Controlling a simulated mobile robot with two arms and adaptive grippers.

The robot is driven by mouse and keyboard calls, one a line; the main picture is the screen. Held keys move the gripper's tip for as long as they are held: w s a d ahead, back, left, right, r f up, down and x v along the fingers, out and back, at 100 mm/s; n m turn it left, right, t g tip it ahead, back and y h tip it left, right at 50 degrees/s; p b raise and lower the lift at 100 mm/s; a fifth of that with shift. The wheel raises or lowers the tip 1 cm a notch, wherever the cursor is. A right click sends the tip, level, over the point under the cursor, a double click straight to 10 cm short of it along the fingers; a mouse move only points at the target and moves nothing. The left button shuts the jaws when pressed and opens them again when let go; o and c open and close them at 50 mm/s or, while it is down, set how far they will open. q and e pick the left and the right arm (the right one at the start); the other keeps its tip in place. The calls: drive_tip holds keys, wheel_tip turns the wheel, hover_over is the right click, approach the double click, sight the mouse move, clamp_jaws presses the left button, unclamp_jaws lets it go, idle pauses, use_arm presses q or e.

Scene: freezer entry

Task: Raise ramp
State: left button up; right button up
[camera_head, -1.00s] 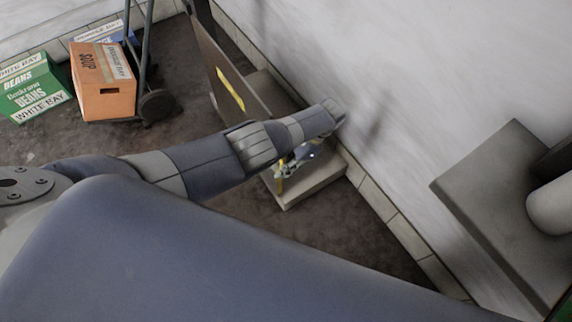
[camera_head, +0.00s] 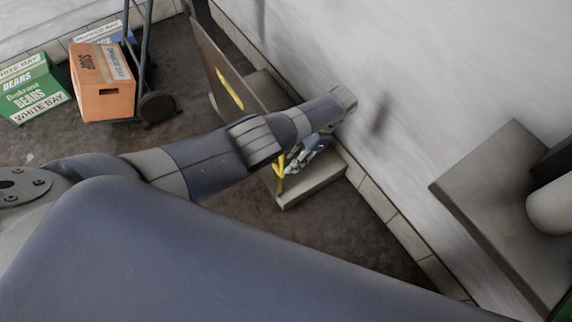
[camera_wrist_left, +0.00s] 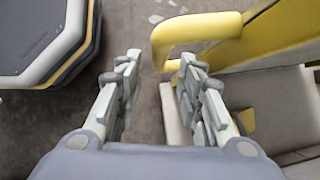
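A brown panel (camera_head: 222,75) with a yellow strip, which looks like the ramp, stands steeply tilted near the wall in the head view. A yellow handle (camera_head: 281,172) shows near its lower end, beside a pale step (camera_head: 315,182). In the left wrist view the yellow looped handle (camera_wrist_left: 190,28) lies beyond my fingertips, mostly to the right. My left gripper (camera_head: 297,165) is close to the handle. My forearm hides part of the panel. My right gripper is out of view.
An orange soup box (camera_head: 102,85) on a hand truck (camera_head: 157,107) and a green beans box (camera_head: 33,90) stand at the upper left. A grey block (camera_head: 490,185) is against the wall at right. Dark floor (camera_head: 330,235) is clear in front of the step.

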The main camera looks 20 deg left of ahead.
use_arm(q)
drive_tip(key=v, duration=0.7)
drive_tip(key=shift+w+d+r, duration=0.15)
drive_tip(key=shift+d+r, duration=0.05)
drive_tip(key=shift+r, duration=0.15)
